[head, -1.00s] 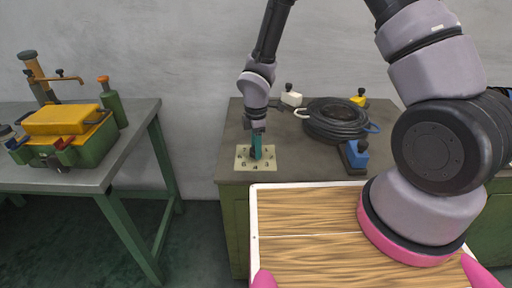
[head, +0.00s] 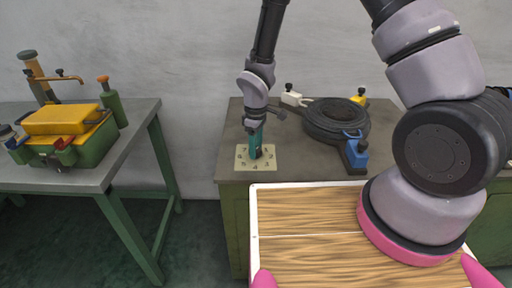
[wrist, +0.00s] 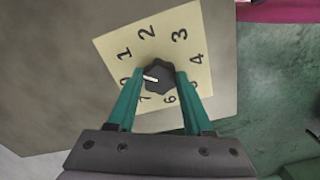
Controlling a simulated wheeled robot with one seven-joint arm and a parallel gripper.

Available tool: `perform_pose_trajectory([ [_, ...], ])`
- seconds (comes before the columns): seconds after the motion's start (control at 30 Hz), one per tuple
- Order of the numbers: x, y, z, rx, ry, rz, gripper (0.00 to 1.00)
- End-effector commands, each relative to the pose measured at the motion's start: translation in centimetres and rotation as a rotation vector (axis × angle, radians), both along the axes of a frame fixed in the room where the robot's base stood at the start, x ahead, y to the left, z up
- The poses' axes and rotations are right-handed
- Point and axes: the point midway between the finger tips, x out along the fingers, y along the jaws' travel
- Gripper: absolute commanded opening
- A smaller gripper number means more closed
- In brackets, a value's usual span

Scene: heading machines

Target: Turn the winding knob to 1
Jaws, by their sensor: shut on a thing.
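The winding knob (wrist: 158,76) is a black fluted knob with a white pointer line. It sits on a cream dial plate (wrist: 218,20) with numerals around it, which also lies on the bench in the head view (head: 242,166). The pointer aims left, between the 1 and a numeral partly hidden by the left finger, closer to the hidden one. My gripper (wrist: 157,84) has teal fingers shut on the knob's two sides. In the head view my gripper (head: 255,150) points down onto the plate, and the fingers mostly hide the knob.
A black cable coil (head: 336,119), a blue clamp-like piece (head: 357,154), a white one (head: 291,98) and a yellow one (head: 358,101) are on the same bench to the right. A left table (head: 140,112) holds a green and yellow machine (head: 62,122). A gap separates the tables.

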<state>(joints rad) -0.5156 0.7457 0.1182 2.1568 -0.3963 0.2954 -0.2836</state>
Motion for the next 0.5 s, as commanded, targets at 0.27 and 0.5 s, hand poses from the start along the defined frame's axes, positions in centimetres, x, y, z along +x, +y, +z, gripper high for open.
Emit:
perform_pose_trajectory([
  [0.27, 0.06, 0.01, 0.06, 0.0, -0.001, -0.094, 0.0],
  [0.5, 0.07, 0.0, 0.06, 0.0, -0.001, -0.114, 0.0],
])
